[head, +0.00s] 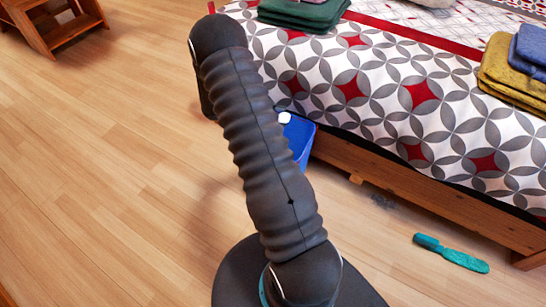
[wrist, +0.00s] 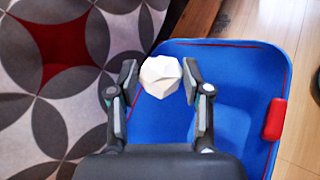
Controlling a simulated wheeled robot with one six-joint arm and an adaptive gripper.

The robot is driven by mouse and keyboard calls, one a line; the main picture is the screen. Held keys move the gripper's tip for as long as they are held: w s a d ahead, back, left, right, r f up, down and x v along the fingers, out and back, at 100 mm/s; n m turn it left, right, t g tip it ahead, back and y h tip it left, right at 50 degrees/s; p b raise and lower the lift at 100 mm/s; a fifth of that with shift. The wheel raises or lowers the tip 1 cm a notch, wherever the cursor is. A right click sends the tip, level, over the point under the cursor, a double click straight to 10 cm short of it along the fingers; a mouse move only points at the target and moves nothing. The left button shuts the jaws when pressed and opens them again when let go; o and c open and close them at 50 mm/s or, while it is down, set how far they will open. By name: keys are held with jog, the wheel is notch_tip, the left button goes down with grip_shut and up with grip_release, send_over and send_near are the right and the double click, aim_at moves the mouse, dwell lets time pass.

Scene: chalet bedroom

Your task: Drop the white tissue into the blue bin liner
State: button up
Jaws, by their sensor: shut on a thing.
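The white tissue (wrist: 160,76) is a crumpled ball between the fingertips of my gripper (wrist: 160,80) in the wrist view. My gripper is shut on it. The blue bin liner (wrist: 225,135) lies below and around the gripper in that view, with the tissue over its upper left part. In the head view the tissue (head: 285,117) is a small white spot at the liner's upper edge, and the blue bin liner (head: 301,145) stands on the floor beside the bed. My arm hides the gripper and part of the liner there.
The bed (head: 400,85) with a patterned cover stands right of the bin. Green folded cloths (head: 305,12) and yellow ones (head: 515,65) lie on it. A teal brush-like item (head: 450,253) lies on the floor. A wooden step stool (head: 50,25) stands far left. The left floor is clear.

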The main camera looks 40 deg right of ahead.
jog(key=f+b, duration=0.1)
jog(key=f, duration=0.2)
jog(key=f+b, duration=0.1)
jog(key=f, duration=0.1)
jog(key=shift+s+d+f+b, duration=0.2)
jog(key=shift+f+b, duration=0.1)
jog(key=shift+f, duration=0.1)
jog(key=o, duration=0.8)
jog(key=shift+w, duration=0.1)
jog(key=v, duration=1.2)
